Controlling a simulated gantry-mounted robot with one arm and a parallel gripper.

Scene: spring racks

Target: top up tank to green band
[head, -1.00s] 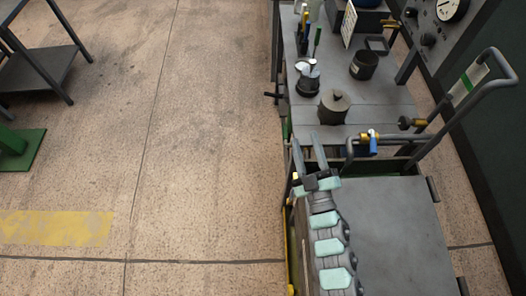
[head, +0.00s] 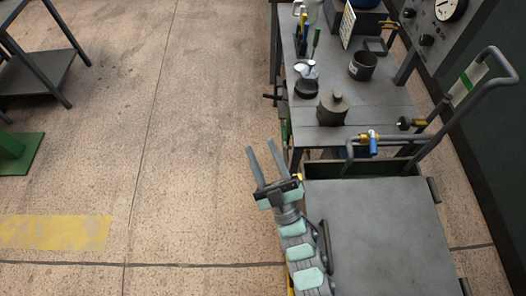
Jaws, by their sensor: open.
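A large grey flat-topped box (head: 375,235), which may be the tank, stands at the lower right. A bent grey pipe (head: 505,65) rises at its far right, with a pale strip bearing a green band (head: 461,92) beside it. No liquid level can be made out. A valve with a blue lever (head: 373,147) and yellow fitting sits on a pipe at the box's far edge. My gripper (head: 262,148) is open and empty, over the floor left of the box and bench, its fingers pointing away up the picture. It touches nothing visible.
A grey bench (head: 375,105) beyond the box holds a lidded can (head: 333,107), a dark open cup (head: 363,66), a small dark pot (head: 307,84) and upright tools. A gauge panel (head: 432,22) stands at the upper right. The floor (head: 190,130) at left is largely clear.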

